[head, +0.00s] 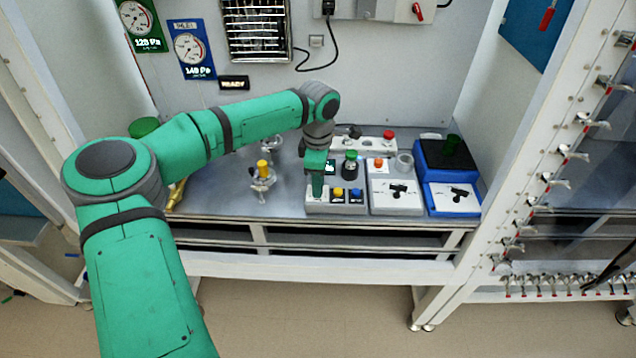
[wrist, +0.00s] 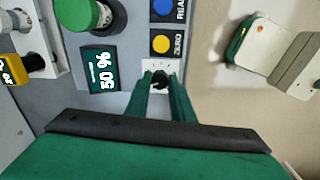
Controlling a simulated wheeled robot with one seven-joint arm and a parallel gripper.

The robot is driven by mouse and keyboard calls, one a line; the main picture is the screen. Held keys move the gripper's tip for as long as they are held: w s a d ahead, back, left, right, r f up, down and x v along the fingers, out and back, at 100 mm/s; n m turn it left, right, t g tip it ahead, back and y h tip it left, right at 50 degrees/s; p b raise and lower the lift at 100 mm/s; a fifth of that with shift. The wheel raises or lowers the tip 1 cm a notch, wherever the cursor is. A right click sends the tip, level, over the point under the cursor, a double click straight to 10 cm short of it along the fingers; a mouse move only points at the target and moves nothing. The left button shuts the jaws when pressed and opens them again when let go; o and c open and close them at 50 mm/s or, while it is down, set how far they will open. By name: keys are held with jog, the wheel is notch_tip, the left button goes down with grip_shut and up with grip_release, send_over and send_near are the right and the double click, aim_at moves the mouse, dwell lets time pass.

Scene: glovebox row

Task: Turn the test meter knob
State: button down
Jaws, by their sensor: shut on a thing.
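The test meter (head: 337,209) is a grey box on the glovebox bench, with a yellow button (head: 338,192) and a blue button (head: 356,194) on its front. My gripper (head: 316,194) points down over its left end and hides the knob in the head view. In the wrist view, the small black knob (wrist: 160,79) sits on a white dial plate (wrist: 150,67) with tick marks. My gripper (wrist: 160,84) is shut on the knob, one finger on each side. The green display (wrist: 101,70) reads 50 %. The ZERO (wrist: 161,44) and READ (wrist: 163,8) buttons are beside the dial.
A green-topped black part (head: 350,164) stands behind the buttons. A grey box (head: 397,200) and a blue box (head: 452,200) stand to the right. A yellow-topped valve (head: 262,177) stands on the left. Bare bench lies between valve and meter.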

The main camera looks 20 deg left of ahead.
jog(key=n, duration=0.3)
jog(key=shift+n, duration=0.3)
jog(key=n, duration=0.3)
jog(key=shift+n, duration=0.3)
jog(key=n, duration=0.6)
jog(key=shift+w+n, duration=0.1)
jog(key=shift+n, duration=0.2)
jog(key=c, duration=1.5)
grip_release()
jog(key=shift+c, duration=0.2)
notch_tip(320, 180, up, 11)
jog(key=shift+d+f, duration=0.1)
